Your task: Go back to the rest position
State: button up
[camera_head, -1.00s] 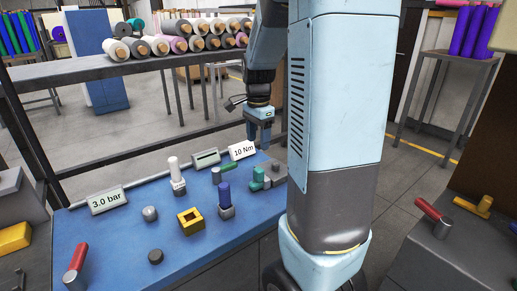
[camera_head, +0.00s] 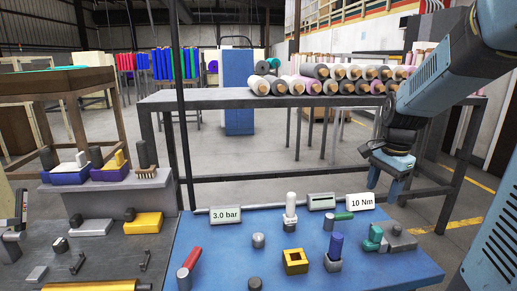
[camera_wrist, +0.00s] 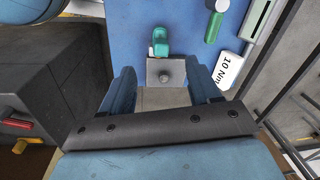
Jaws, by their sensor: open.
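My gripper (camera_head: 386,180) hangs in the air above the right back part of the blue table (camera_head: 215,262), near its edge. In the wrist view its two blue fingers (camera_wrist: 160,92) are spread apart with nothing held between them. Below and beyond the fingertips, a grey block with a round knob (camera_wrist: 166,72) and a green piece (camera_wrist: 161,40) rest on the table. The same green piece (camera_head: 374,238) and grey block (camera_head: 402,240) show in the head view, apart from the gripper.
The blue table also holds a yellow square block (camera_head: 295,261), a blue peg (camera_head: 336,247), a white peg (camera_head: 291,208) and a red-handled piece (camera_head: 189,267). A rack with felt rolls (camera_head: 335,75) stands behind. A grey bench (camera_head: 85,262) adjoins at the left.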

jog(key=s+a+r+n+t, duration=0.2)
jog(key=s+a+n, duration=0.3)
jog(key=s, duration=0.3)
jog(key=s+a+r+n+t, duration=0.2)
jog(key=s+a+r+n, duration=0.3)
jog(key=s+n, duration=0.2)
jog(key=shift+s+a+n, duration=0.3)
jog(key=shift+s+n, duration=0.05)
jog(key=shift+n, duration=0.45)
